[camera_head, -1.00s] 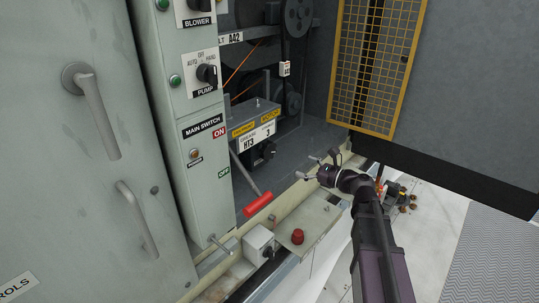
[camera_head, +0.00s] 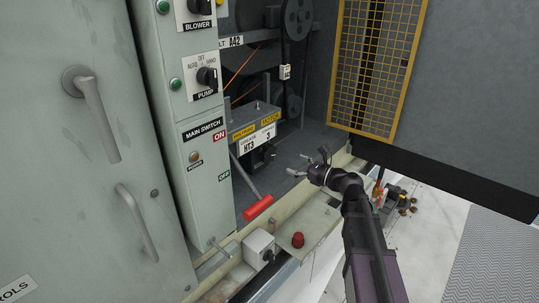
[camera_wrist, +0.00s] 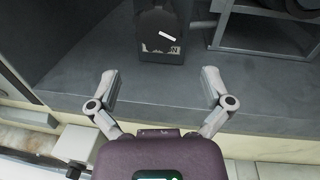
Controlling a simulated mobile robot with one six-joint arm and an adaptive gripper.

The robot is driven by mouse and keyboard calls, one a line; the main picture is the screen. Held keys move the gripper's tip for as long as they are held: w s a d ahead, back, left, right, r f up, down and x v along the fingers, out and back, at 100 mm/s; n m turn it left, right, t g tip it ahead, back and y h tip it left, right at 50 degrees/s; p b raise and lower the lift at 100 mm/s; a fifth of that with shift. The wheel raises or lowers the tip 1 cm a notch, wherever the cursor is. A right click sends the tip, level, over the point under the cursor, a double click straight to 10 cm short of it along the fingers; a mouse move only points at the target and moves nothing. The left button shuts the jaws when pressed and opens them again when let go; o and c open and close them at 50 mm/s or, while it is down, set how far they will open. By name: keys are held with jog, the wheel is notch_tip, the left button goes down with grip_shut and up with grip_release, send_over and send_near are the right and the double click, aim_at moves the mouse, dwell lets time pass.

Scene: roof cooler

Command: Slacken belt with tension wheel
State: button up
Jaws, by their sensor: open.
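A dark round knob (camera_head: 264,154) sits under the yellow-labelled motor box (camera_head: 255,125) in the open cabinet. A black block with a white pointer mark (camera_wrist: 167,37) and a label ending in "ON" shows at the top of the wrist view; I cannot tell whether it is the tension wheel. A thin orange line (camera_head: 246,63), possibly the belt, runs behind the box near dark pulleys (camera_head: 297,18). My gripper (camera_head: 308,163) is open and empty at the cabinet's front sill, to the right of the knob. In the wrist view its spread fingers (camera_wrist: 160,74) lie below the block, apart from it.
A lever with a red grip (camera_head: 258,207) sticks out left of my gripper. A red button (camera_head: 297,240) is on the front ledge. The switch panel (camera_head: 205,150) stands at left, the yellow mesh guard (camera_head: 375,65) at right. Grey floor inside the cabinet is open.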

aim_at(272, 155)
jog(key=x, duration=1)
jog(key=shift+a, duration=0.1)
jog(key=shift+w+r, duration=0.1)
jog(key=c, duration=0.9)
